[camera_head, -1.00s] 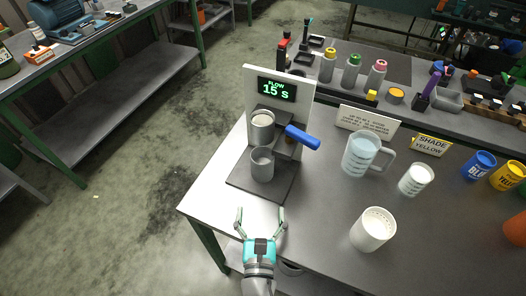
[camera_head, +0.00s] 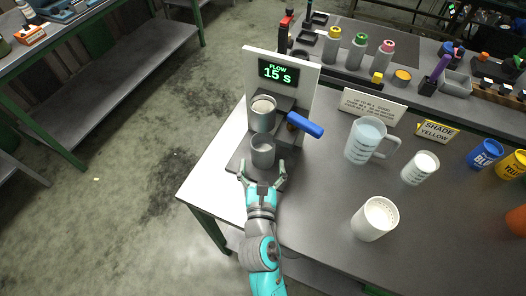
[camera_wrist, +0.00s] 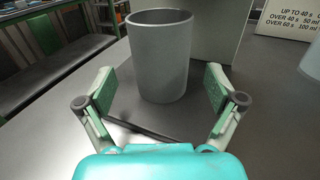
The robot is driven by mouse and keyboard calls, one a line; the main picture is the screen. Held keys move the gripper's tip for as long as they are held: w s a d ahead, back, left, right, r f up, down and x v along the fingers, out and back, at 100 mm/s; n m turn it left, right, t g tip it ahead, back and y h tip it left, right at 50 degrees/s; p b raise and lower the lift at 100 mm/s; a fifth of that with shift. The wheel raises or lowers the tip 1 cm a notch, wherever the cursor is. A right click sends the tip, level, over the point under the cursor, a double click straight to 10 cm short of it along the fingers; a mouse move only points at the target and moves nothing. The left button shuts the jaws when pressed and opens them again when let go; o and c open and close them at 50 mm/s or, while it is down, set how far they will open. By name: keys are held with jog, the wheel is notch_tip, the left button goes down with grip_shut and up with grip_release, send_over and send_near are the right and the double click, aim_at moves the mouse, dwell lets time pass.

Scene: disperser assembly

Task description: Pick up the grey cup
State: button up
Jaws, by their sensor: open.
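The grey cup (camera_head: 263,153) stands upright on the dark base plate of the flow stand, below a second grey container (camera_head: 263,114) held in the stand. In the wrist view the grey cup (camera_wrist: 160,62) stands straight ahead, beyond and between the fingertips. My gripper (camera_head: 262,172) is open and empty, just in front of the cup on the near side. In the wrist view its two fingers (camera_wrist: 160,88) are spread wide to either side of the cup, not touching it.
The flow stand's display panel (camera_head: 279,73) reads 15 s, and a blue handle (camera_head: 305,124) juts to the right. A clear measuring jug (camera_head: 367,141), a white beaker (camera_head: 420,168) and a white perforated cup (camera_head: 375,219) stand to the right. The table's left edge is close.

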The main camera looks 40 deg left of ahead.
aim_at(262, 160)
jog(key=x, duration=0.4)
jog(key=shift+w+f, duration=0.1)
jog(key=shift+c, duration=0.3)
jog(key=c, duration=1.3)
jog(key=shift+r, duration=0.25)
